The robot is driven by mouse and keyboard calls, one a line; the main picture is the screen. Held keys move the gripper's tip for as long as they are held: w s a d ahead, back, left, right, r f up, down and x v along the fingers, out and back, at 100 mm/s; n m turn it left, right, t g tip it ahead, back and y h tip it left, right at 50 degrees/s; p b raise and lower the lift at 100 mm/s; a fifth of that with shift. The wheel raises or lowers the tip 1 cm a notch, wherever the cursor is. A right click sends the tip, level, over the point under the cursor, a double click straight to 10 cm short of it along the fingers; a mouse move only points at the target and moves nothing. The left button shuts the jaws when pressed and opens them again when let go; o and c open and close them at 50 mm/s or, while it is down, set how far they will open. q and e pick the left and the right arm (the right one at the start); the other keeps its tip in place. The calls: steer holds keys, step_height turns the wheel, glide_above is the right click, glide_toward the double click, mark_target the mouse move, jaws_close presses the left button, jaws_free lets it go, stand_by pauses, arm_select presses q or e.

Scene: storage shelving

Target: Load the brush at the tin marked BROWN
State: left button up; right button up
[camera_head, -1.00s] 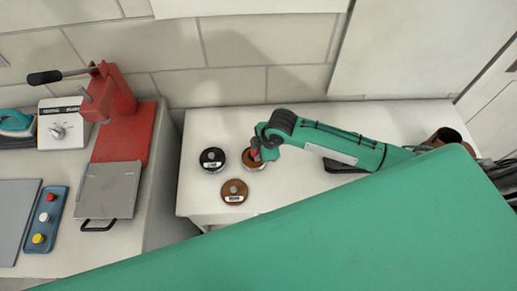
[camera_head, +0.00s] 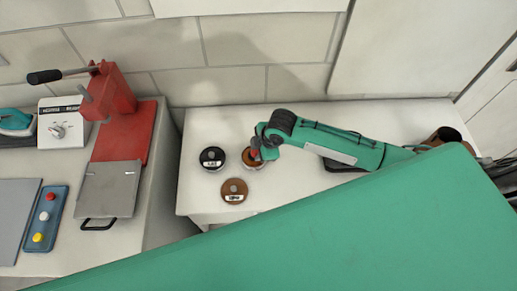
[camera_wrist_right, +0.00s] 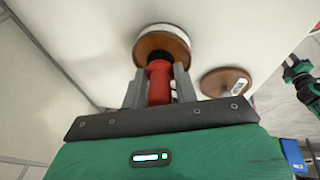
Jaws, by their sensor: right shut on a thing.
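My right gripper (camera_head: 256,150) is shut on the red handle of the brush (camera_wrist_right: 159,82) and points down at an open tin (camera_head: 247,163) with brown contents. In the right wrist view the lower end of the brush meets the brown face of this tin (camera_wrist_right: 180,35); its bristles are hidden, so the depth of contact cannot be told. A tin with a brown lid (camera_head: 234,185) and a white label stands in front of it, and a black tin (camera_head: 211,153) stands to its left. The label lettering is too small to read surely.
The tins stand on a white worktop (camera_head: 215,125). A dark flat object (camera_head: 342,165) lies under my right arm. To the left, past a gap, stand a red press (camera_head: 113,95), a control box (camera_head: 62,125) and a button panel (camera_head: 46,215).

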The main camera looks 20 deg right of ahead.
steer(key=shift+f, duration=0.1)
stand_by(1.3)
step_height(320, 180, up, 7)
steer(key=p, duration=0.8)
stand_by(0.3)
stand_by(0.5)
